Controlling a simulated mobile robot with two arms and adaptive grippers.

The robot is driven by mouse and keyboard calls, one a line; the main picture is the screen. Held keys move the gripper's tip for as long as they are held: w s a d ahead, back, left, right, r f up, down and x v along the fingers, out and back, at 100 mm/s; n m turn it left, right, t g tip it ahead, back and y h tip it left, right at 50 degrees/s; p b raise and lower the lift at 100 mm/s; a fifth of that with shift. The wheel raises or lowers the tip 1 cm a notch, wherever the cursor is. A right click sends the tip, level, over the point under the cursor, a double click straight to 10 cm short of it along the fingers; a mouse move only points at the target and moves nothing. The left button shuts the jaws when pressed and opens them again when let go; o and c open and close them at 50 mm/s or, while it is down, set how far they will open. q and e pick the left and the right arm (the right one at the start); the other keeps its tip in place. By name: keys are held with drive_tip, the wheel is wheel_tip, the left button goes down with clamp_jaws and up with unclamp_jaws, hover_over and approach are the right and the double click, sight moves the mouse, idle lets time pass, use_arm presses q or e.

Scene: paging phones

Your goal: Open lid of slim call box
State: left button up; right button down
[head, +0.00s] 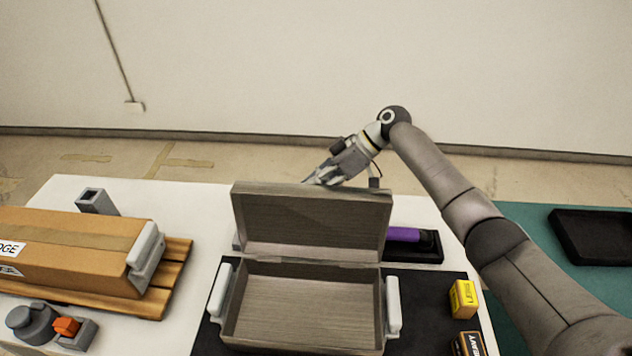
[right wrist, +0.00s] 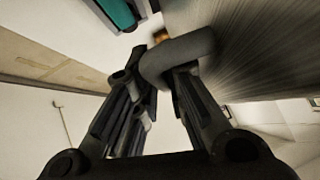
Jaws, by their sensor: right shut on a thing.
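The call box (head: 303,347) is grey-brown and empty, with white side handles. It stands on a black mat in the middle of the head view. Its lid (head: 305,222) is raised to about upright at the back edge. My right gripper (head: 318,180) is behind the lid's top edge, its fingertips partly hidden. In the right wrist view my right gripper (right wrist: 163,68) is shut on a rounded grey lid handle (right wrist: 180,52), beside the lid's face (right wrist: 262,50). My left gripper is not in view.
A labelled brown box (head: 75,245) sits on a wooden pallet (head: 172,285) at left. A purple cylinder (head: 403,235) lies in a black tray behind the box at right. Yellow (head: 463,299) and dark (head: 469,345) small boxes stand right. A black tray (head: 590,237) is at far right.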

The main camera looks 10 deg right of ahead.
drive_tip(key=shift+s+f, duration=0.2)
drive_tip(key=shift+s, duration=0.05)
drive_tip(key=c, duration=1.8)
unclamp_jaws()
drive_tip(key=shift+o, duration=0.2)
drive_tip(key=shift+w+r, duration=0.1)
drive_tip(key=shift+d+r, duration=0.2)
drive_tip(key=shift+r, duration=0.05)
drive_tip(key=v, duration=1.1)
drive_tip(key=shift+d, duration=0.2)
